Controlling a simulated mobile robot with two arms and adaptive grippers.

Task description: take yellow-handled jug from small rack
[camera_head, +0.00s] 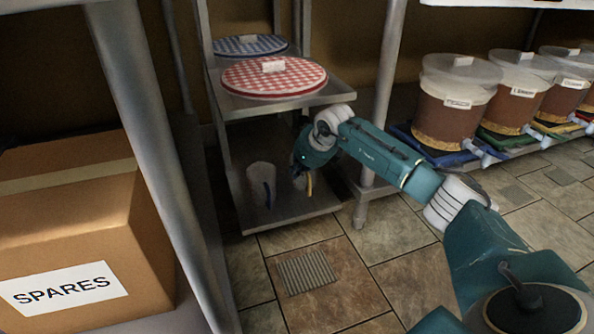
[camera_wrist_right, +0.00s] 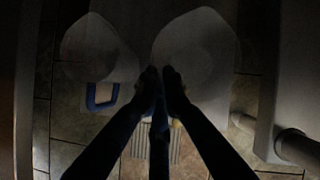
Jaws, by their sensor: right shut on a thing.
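The yellow-handled jug is on the lower shelf of the small rack (camera_head: 290,212), mostly hidden behind my right gripper in the head view; its yellow handle (camera_head: 309,185) shows below the wrist. In the dark right wrist view its pale open body (camera_wrist_right: 195,50) lies right of centre, with a bit of yellow beside the fingers. My right gripper (camera_wrist_right: 162,76) is shut on this jug at the handle side; the exact contact is too dark to see. A clear jug with a blue handle (camera_head: 261,180) stands to its left, also in the wrist view (camera_wrist_right: 98,50). My left gripper is not in view.
A red-checked lid (camera_head: 273,80) and a blue-checked lid (camera_head: 250,46) lie on the shelf above. Several brown-filled buckets (camera_head: 455,105) stand further right. A SPARES box (camera_head: 80,225) is at left. Tiled floor is free in front.

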